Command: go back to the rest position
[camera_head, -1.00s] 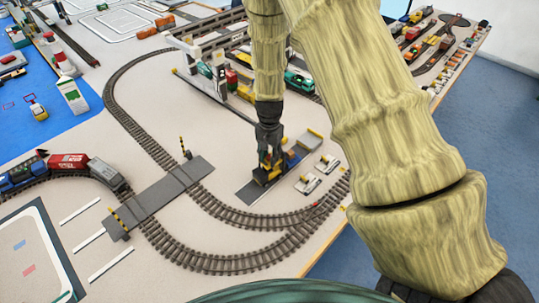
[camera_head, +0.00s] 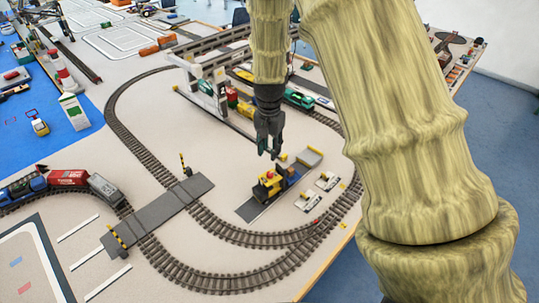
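My gripper (camera_head: 269,148) points down from my tan, bamboo-like arm in the middle of the view. Its dark fingers look parted, with nothing seen between them. It appears above and just behind a small yellow and black vehicle (camera_head: 268,186), with a gap between them. The vehicle stands on a dark grey strip (camera_head: 249,210) beside a grey ramp-like piece (camera_head: 309,157). My arm hides part of the table's right side.
A grey gantry crane (camera_head: 205,88) stands behind my gripper. Track (camera_head: 200,258) curves around the front, with a grey level crossing (camera_head: 157,213). Two white cars (camera_head: 307,202) are right of the vehicle. A train (camera_head: 68,178) stands at left. Bare table lies left of the gripper.

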